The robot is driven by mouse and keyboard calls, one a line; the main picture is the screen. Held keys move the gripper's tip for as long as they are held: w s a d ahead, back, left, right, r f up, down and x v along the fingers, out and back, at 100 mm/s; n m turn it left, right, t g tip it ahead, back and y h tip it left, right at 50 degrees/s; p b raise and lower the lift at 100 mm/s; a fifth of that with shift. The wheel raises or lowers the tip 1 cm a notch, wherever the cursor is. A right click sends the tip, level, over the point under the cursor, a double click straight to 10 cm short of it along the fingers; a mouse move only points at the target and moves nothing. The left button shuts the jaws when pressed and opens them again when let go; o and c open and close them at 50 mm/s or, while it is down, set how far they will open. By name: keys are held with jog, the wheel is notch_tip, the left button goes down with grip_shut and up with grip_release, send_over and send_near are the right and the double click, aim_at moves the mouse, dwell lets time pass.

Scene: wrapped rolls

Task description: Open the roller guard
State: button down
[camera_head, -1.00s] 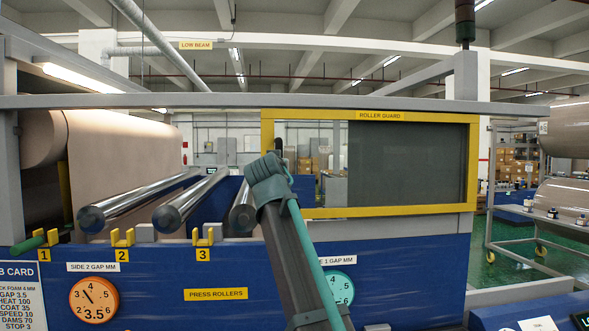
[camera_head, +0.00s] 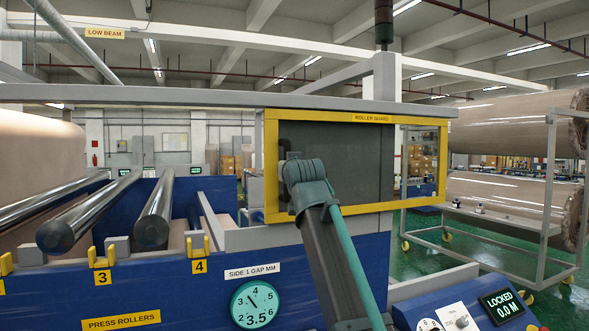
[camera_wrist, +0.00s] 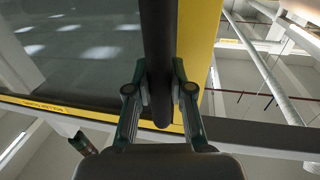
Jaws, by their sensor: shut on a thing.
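The roller guard (camera_head: 355,212) is a yellow-framed, see-through window hanging along the grey beam on the right side of the machine. Its right end reaches past the grey post. A dark vertical handle (camera_wrist: 158,40) runs near one yellow side of the frame in the wrist view. My gripper (camera_wrist: 159,88) has a finger on each side of this handle and is shut on it. In the head view my wrist covers the fingers and most of the handle at the guard's left end.
Shiny press rollers (camera_head: 95,210) lie uncovered left of the guard. A grey overhead beam (camera_head: 200,95) crosses above. A wheeled rack (camera_head: 548,180) with wrapped rolls stands at the right. A control panel (camera_head: 455,318) with a LOCKED display is at lower right.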

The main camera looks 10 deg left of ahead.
jog(key=shift+w+d, duration=0.1)
jog(key=c, duration=1)
grip_release()
jog(key=v, duration=1.2)
jog(key=shift+f, duration=0.15)
